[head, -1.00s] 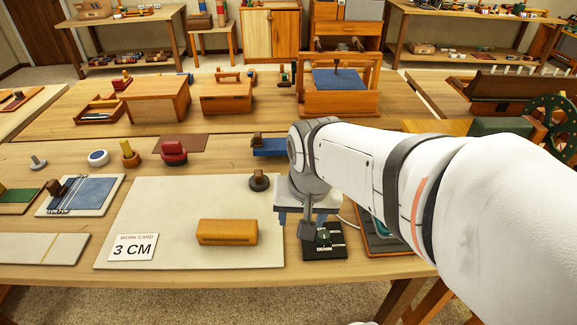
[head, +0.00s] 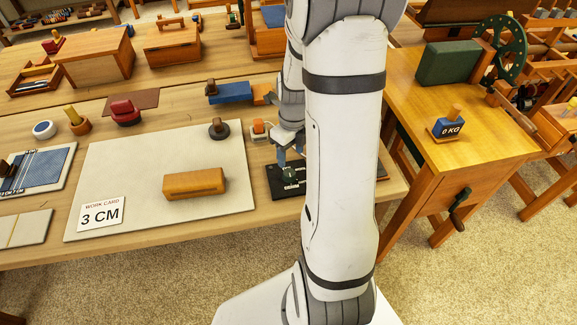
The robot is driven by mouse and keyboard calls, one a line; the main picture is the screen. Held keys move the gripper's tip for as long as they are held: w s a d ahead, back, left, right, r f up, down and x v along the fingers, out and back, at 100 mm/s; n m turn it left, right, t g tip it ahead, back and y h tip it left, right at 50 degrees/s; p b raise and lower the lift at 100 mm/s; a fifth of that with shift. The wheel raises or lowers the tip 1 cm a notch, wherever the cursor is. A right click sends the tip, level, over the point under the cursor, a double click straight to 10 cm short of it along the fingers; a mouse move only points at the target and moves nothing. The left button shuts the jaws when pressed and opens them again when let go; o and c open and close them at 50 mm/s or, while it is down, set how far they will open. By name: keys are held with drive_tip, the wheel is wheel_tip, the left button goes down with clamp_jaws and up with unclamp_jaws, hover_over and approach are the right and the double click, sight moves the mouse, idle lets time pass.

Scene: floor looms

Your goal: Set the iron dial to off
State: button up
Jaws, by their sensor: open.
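The iron dial is a small round green knob (head: 290,174) on a black plate (head: 285,190) with small white marks, near the front edge of the table. The marks are too small to read, so I cannot tell its setting. My gripper (head: 291,157) points down just over the knob with its jaws open. I cannot tell whether the fingertips touch the knob. My arm hides the right part of the plate and whatever stands behind it.
A pale board (head: 130,180) left of the plate bears a wooden block (head: 194,184), a dark knobbed weight (head: 219,129) and a work card reading 3 CM (head: 101,214). A small orange-and-white item (head: 258,131) stands close behind the plate.

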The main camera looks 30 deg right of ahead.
sight(290, 172)
wheel_tip(290, 172, down, 8)
drive_tip(key=shift+a+r, duration=0.1)
drive_tip(key=shift+a, duration=0.05)
idle(0.3)
drive_tip(key=c, duration=1)
drive_tip(key=shift+o, duration=0.2)
